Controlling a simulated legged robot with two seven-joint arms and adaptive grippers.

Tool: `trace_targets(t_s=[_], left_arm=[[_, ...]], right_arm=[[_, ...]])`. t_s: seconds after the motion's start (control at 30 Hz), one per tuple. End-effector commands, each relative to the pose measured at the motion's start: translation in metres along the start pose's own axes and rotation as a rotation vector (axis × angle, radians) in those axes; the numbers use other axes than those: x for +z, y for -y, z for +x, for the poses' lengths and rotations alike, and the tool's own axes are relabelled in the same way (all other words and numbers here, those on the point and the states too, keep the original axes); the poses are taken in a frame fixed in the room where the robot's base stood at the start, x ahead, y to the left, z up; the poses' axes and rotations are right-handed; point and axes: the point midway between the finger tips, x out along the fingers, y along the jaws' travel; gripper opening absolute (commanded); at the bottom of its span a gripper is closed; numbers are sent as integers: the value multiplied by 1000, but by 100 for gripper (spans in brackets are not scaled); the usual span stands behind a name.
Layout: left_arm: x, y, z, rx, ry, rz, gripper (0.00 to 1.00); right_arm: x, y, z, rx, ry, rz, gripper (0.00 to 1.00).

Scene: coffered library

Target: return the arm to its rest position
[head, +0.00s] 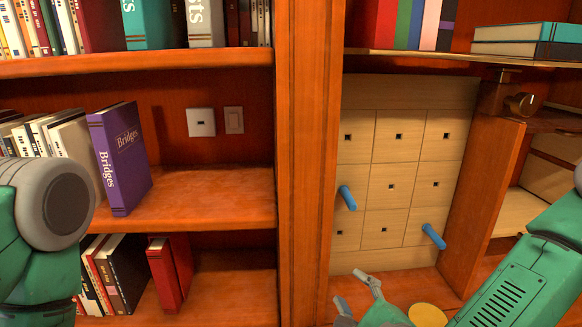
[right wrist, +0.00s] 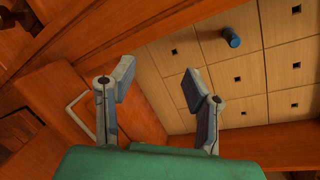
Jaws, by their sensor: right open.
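My right arm (head: 515,285) comes in from the lower right of the head view. Its gripper (head: 350,289) is low in front of the wooden panel, near the bottom edge of the picture. In the right wrist view the gripper (right wrist: 157,84) has its two fingers spread apart, with nothing between them. It is open and empty. My left arm (head: 40,215) shows only in part at the left edge of the head view, and its gripper is out of the picture.
A pale panel (head: 390,160) with square holes holds two blue pegs, one at left (head: 347,198) and one at right (head: 433,236); one peg (right wrist: 231,38) shows in the wrist view. A wooden door (head: 480,200) stands right of it. Purple book (head: 120,160) and other books fill the left shelves.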

Motion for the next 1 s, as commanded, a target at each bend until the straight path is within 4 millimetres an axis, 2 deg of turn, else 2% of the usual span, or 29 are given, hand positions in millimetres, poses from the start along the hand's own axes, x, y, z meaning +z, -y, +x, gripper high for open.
trace_targets(t_s=[0.03, 0.1, 0.2, 0.33, 0.4, 0.5, 0.6, 0.73, 1.0], left_arm=[[0, 0, 1, 0, 0, 0, 40], [0, 0, 2, 0, 1, 0, 40], [0, 0, 3, 0, 1, 0, 40], [1, 0, 4, 0, 1, 0, 40], [1, 0, 5, 0, 1, 0, 40], [1, 0, 5, 0, 1, 0, 40], [1, 0, 6, 0, 1, 0, 40], [1, 0, 6, 0, 1, 0, 40], [1, 0, 6, 0, 0, 0, 40]], right_arm=[[-12, -36, -9, 114, -3, -151, 42], [-35, -82, -27, 283, 6, -387, 42], [-77, -136, -63, 527, 48, -723, 42], [-141, -181, -123, 852, 159, -1140, 42], [-174, -191, -156, 1019, 238, -1331, 42], [-215, -191, -195, 1220, 354, -1539, 42], [-241, -185, -223, 1364, 450, -1667, 42], [-256, -178, -240, 1455, 519, -1739, 42], [-258, -177, -243, 1467, 530, -1747, 42]])
